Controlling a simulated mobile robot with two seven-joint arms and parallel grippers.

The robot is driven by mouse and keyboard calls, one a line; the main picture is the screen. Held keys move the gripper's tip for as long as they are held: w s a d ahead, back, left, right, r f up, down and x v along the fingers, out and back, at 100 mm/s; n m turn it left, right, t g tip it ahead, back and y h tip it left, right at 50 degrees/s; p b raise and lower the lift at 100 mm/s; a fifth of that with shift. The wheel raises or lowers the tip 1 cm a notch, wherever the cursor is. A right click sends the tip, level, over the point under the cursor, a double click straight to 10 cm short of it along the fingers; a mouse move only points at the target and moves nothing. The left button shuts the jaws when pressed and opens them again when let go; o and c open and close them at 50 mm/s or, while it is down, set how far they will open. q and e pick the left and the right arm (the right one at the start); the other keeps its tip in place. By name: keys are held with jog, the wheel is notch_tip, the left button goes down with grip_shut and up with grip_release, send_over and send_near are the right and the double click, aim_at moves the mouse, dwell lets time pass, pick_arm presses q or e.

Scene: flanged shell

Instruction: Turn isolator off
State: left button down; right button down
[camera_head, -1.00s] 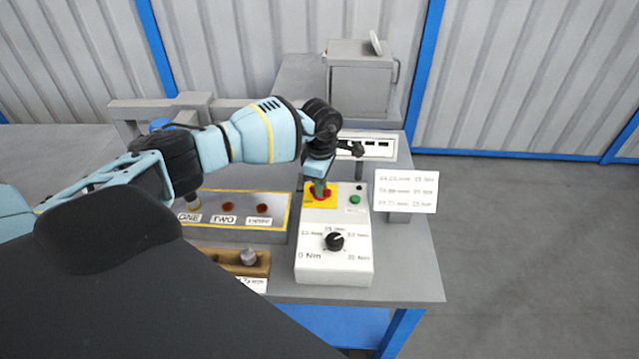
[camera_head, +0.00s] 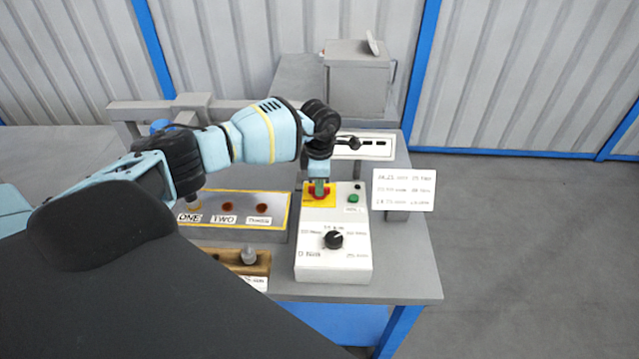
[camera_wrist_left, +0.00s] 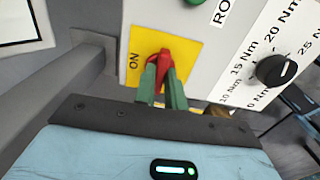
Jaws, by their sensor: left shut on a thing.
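The isolator is a red rotary handle (camera_wrist_left: 164,60) on a yellow plate (camera_wrist_left: 189,48) marked ON, which is the only word I can read on it. It sits on the top of a white control box (camera_head: 347,265), where the yellow plate (camera_head: 308,200) also shows in the head view. My left gripper (camera_wrist_left: 163,76) points down at the plate, with its green fingers shut on the red handle. In the head view the left gripper (camera_head: 319,188) covers part of the handle. My right gripper is in neither view.
The box also carries a black torque dial (camera_head: 334,240) and a green button (camera_head: 353,198). A tray with labelled holes (camera_head: 250,232) stands left, a white sign (camera_head: 404,190) right, and a grey cabinet (camera_head: 358,85) behind.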

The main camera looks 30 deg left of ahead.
pick_arm(q)
jog(key=c, duration=1.5)
grip_release()
jog(key=shift+o, duration=0.2)
notch_tip(320, 180, up, 6)
jog(key=shift+r, duration=0.95)
